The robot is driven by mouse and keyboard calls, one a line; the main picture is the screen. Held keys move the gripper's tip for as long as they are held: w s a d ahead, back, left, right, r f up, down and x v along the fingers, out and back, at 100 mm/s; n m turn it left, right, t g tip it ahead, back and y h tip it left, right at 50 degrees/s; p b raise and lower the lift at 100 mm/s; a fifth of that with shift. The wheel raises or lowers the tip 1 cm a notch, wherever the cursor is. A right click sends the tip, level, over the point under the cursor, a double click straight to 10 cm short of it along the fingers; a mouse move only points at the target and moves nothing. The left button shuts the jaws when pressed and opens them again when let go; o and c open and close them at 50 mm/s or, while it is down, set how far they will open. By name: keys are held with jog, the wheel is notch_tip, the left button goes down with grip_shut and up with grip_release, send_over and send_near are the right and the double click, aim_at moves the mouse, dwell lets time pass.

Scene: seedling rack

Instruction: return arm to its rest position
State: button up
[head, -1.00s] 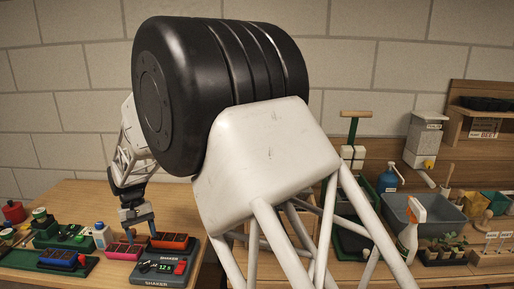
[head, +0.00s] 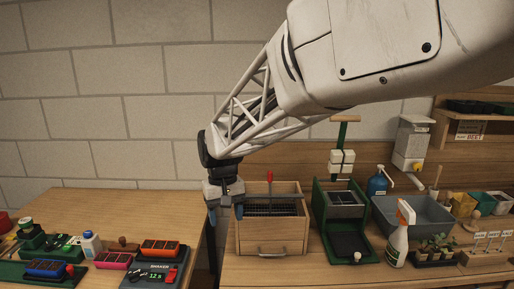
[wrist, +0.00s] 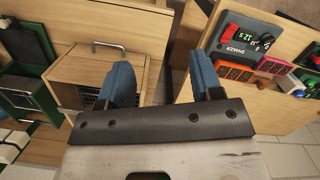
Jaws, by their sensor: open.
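My gripper (head: 226,205) hangs from the arm in the head view, in front of the left side of a wooden box with a grille top and a handle (head: 272,228). Its two blue fingers point down and are spread apart with nothing between them. In the wrist view my gripper (wrist: 161,82) is also open and empty, above the gap between two wooden benches. The arm reaches in from the upper right of the head view.
The left bench holds a shaker (head: 157,275) with an orange tray (head: 160,248) on it, and pink and blue trays. The right bench holds a green-framed press (head: 342,215), a grey tub (head: 425,218), a spray bottle (head: 398,240) and seedlings. A gap separates the benches.

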jog(key=s+d+r+m+t, duration=0.1)
jog(key=s+d, duration=0.5)
jog(key=d, duration=0.2)
jog(key=s+d+r+m+t, duration=0.1)
jog(key=s+d+r, duration=0.1)
jog(key=s+d, duration=0.55)
jog(key=s+d+f+m+t, duration=0.2)
jog(key=s+d+f, duration=0.1)
jog(key=s+d, duration=0.8)
jog(key=shift+s+f+m, duration=0.2)
jog(key=shift+s+m, duration=0.1)
jog(key=shift+s, duration=0.3)
